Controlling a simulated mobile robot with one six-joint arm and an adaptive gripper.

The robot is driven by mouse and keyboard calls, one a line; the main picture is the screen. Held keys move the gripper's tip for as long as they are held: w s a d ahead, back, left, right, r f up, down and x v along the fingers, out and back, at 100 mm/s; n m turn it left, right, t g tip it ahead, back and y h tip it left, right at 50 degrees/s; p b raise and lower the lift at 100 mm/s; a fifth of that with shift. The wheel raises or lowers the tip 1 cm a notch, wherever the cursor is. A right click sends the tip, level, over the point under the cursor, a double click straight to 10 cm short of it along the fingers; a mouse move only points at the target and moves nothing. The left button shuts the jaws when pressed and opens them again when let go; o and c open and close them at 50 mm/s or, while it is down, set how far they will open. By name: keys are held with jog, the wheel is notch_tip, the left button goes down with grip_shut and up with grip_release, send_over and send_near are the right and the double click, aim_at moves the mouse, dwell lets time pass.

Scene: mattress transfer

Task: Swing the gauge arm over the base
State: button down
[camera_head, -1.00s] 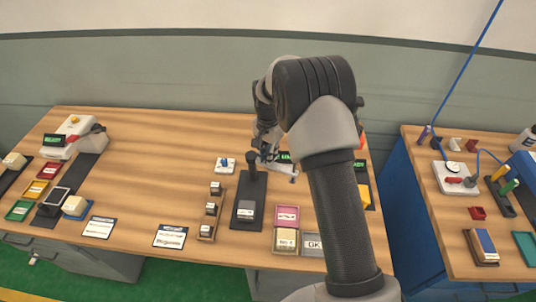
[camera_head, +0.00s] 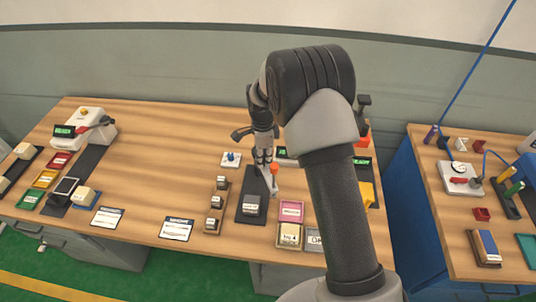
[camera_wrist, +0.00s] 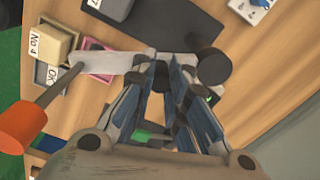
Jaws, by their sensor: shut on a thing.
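The gauge arm (camera_head: 267,183) is a light grey bar that slants toward the near right from its post; in the wrist view it is the pale bar (camera_wrist: 105,62) pointing left. A thin rod with an orange knob (camera_wrist: 20,124) rises at its outer end; the knob also shows in the head view (camera_head: 274,169). The black base (camera_head: 245,217) carries a small labelled block (camera_head: 252,205). The arm's outer end appears just right of the base's right edge. My gripper (camera_wrist: 172,64) is shut on the gauge arm near the dark round post (camera_wrist: 213,67). In the head view my gripper (camera_head: 262,165) hides the post.
Right of the base are a pink tray (camera_head: 291,209) and a tan block marked No 4 (camera_head: 289,235). Left of it stands a rack (camera_head: 215,213) with several small blocks. A white device with a blue knob (camera_head: 231,159) sits behind left.

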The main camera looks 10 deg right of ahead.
jog(key=shift+w+a+m, duration=0.1)
jog(key=shift+a+m, duration=0.7)
jog(key=shift+m, duration=0.6)
jog(key=shift+w+a+m, duration=0.1)
jog(key=shift+a+m, duration=0.65)
jog(key=shift+m, duration=0.65)
